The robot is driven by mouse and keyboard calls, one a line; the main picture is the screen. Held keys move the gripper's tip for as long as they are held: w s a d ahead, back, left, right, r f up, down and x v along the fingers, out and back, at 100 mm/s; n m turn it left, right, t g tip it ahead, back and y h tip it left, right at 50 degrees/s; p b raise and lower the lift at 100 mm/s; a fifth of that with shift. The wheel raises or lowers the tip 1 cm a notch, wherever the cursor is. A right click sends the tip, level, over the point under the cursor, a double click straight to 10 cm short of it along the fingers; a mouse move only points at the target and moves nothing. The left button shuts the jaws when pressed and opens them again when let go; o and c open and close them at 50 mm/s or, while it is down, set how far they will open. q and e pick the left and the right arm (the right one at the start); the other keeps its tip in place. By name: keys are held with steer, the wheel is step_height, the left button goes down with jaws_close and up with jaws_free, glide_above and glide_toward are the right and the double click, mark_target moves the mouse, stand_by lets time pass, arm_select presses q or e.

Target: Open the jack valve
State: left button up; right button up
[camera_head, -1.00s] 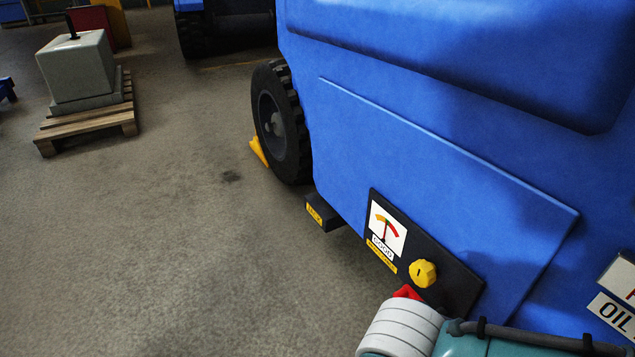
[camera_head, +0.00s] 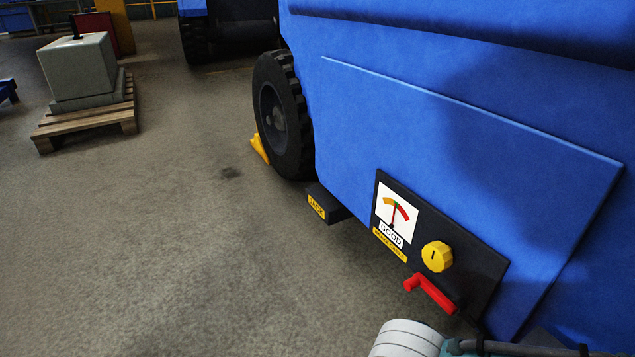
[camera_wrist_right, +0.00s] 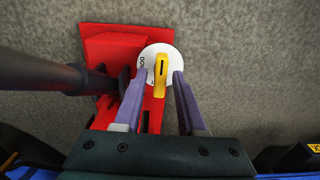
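In the right wrist view, a yellow valve handle (camera_wrist_right: 161,75) stands on a white round dial (camera_wrist_right: 150,57) with partly hidden lettering, on a red jack body (camera_wrist_right: 108,52). My right gripper (camera_wrist_right: 160,84) is open, its two purple fingers on either side of the yellow handle. A narrow gap seems to show on each side, so I cannot see firm contact. The head view does not show this valve or either gripper. One of my arm links shows at its bottom edge.
A dark post (camera_wrist_right: 60,75) crosses the left of the right wrist view, near the fingers. The blue machine (camera_head: 430,130) carries a gauge (camera_head: 396,212), a yellow knob (camera_head: 437,256) and a red lever (camera_head: 431,291). A black block labelled JACK (camera_head: 334,207) juts out below. Open floor lies left.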

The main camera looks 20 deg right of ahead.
jaws_close()
stand_by(0.4)
